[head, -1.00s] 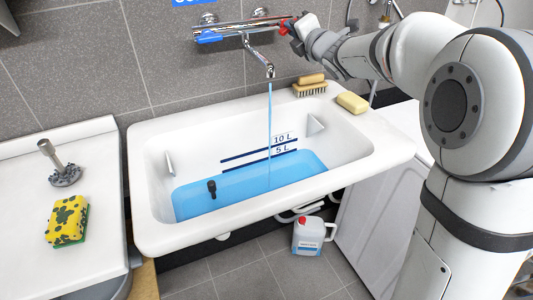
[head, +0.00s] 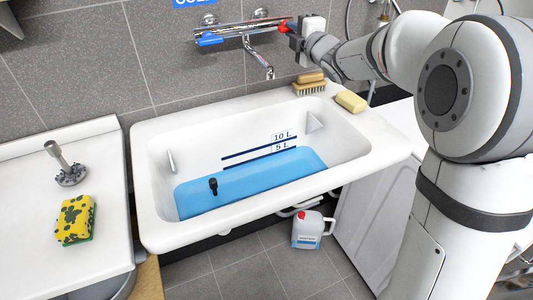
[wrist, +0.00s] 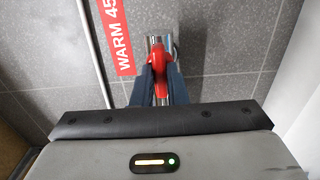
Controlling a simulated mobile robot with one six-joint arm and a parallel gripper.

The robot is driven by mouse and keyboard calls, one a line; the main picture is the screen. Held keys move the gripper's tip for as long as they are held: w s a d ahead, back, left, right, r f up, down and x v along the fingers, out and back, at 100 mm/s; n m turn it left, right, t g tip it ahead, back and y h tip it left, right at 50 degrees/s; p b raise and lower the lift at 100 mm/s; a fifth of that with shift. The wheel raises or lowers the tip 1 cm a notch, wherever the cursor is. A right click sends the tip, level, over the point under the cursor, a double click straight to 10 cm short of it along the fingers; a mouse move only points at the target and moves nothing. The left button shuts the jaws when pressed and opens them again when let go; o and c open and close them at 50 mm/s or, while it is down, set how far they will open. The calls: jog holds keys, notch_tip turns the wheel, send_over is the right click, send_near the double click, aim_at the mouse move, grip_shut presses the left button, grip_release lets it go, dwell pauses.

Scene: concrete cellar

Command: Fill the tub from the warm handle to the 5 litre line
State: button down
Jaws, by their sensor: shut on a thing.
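The white tub (head: 148,215) holds blue water (head: 250,180); its back edge lies at or very close to the 5 L line (head: 258,159), below the 10 L line (head: 245,153). The tap spout (head: 258,60) hangs over the tub with no stream from it. My gripper (head: 290,27) is shut on the red warm handle (wrist: 159,68) at the tap's right end. The wrist view shows both fingers around this handle, under a red "WARM 45" label (wrist: 117,35). The blue handle (head: 211,39) is at the tap's left end.
A dark plug (head: 213,186) stands in the water. A brush (head: 310,85) and soap (head: 351,102) lie on the tub's back rim. A sponge (head: 76,220) lies on the left counter (head: 110,250). A jug (head: 307,230) stands on the floor.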

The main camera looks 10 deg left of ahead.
jog(key=shift+f, duration=0.15)
jog(key=n+b, duration=0.4)
jog(key=b, duration=0.1)
dwell(0.5)
jog(key=shift+b, duration=0.3)
jog(key=shift+n+b, duration=0.7)
jog(key=shift+b, duration=0.15)
dwell(2.5)
